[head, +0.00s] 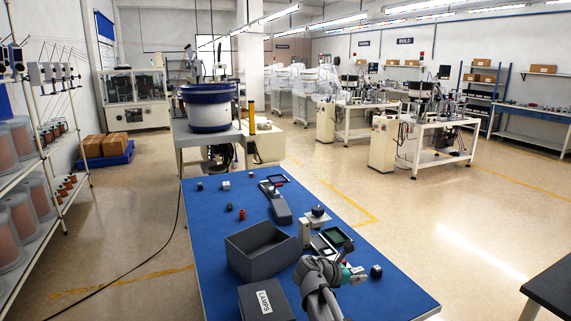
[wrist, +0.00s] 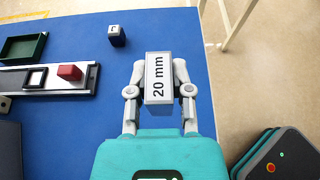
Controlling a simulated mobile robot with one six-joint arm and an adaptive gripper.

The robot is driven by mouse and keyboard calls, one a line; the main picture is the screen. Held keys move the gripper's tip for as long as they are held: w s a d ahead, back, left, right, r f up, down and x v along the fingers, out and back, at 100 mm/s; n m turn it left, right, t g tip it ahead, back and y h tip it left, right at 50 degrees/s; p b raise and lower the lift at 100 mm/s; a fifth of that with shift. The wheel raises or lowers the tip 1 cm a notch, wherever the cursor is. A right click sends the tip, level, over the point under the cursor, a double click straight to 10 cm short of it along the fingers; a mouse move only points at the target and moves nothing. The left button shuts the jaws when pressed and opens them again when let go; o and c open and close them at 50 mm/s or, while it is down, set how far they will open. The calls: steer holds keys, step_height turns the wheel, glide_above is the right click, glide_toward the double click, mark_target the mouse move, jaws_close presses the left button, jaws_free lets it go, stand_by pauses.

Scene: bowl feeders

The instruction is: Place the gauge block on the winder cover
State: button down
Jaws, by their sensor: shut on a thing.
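My gripper (wrist: 161,80) is shut on the gauge block (wrist: 159,72), a grey block whose light face reads "20 mm". The block sits between the two fingertips, over the right edge of the blue table in the wrist view. In the head view my gripper (head: 352,274) is low over the near right part of the table; the block is too small to make out there. I cannot tell which thing is the winder cover.
The blue table (head: 215,225) holds a grey bin (head: 262,250), a "LAMPS" box (head: 266,300), a green tray (head: 337,236) and a dark cube (head: 376,271). A fixture with a red block (wrist: 69,72) is left of my gripper. A blue-rimmed bowl feeder (head: 208,108) stands behind.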

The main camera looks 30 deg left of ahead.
mark_target(359, 269)
step_height(359, 269, up, 8)
steer(key=p, duration=0.7)
steer(key=shift+f, duration=0.1)
steer(key=shift+d, duration=0.1)
